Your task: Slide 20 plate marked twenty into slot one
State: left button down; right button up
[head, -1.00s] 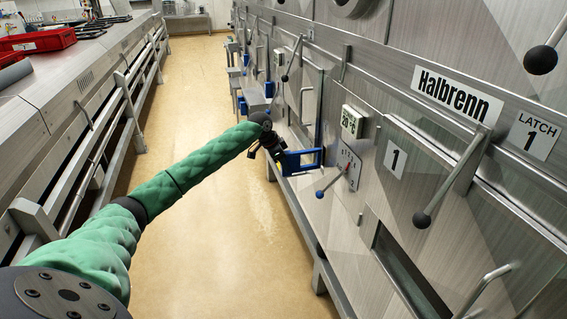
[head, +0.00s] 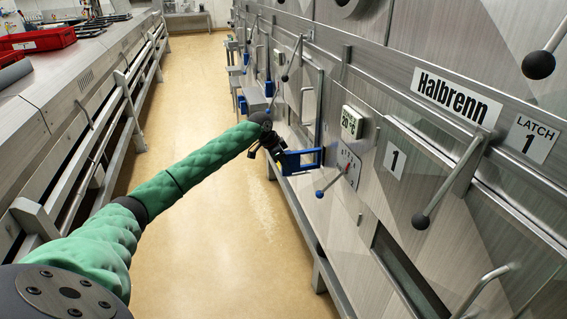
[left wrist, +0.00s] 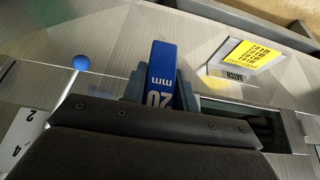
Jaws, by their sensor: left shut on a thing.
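The blue plate marked 20 mm (left wrist: 162,72) is in the jaws of my left gripper (left wrist: 158,88) in the left wrist view. Its lower part is hidden behind the gripper body. In the head view my left gripper (head: 277,152) is shut on the blue plate (head: 305,167), beside the metal front of the machine. In the left wrist view a dark slot-like opening (left wrist: 240,118) lies just right of the plate. The plate appears outside it. I cannot read a slot number there. My right gripper is not in view.
A dial with a blue-knobbed lever (head: 333,184) sits just right of the plate. A black-knobbed latch lever (head: 446,183) and a display box (head: 352,123) are on the machine front. A steel counter (head: 60,80) runs along the left. The aisle floor (head: 215,110) is clear.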

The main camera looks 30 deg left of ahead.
aim_at(292, 161)
pick_arm(q)
jog(key=shift+p, duration=0.35)
dwell(0.5)
jog(key=shift+w+d, duration=1.05)
jog(key=shift+w, duration=0.25)
dwell(0.6)
jog(key=shift+w+d+p, duration=0.5)
jog(key=shift+w+d, duration=1.05)
jog(key=shift+w, duration=0.2)
dwell(0.6)
jog(key=shift+w+d, duration=1.65)
jog(key=shift+w, duration=0.3)
dwell(0.6)
jog(key=c, duration=1)
grip_release()
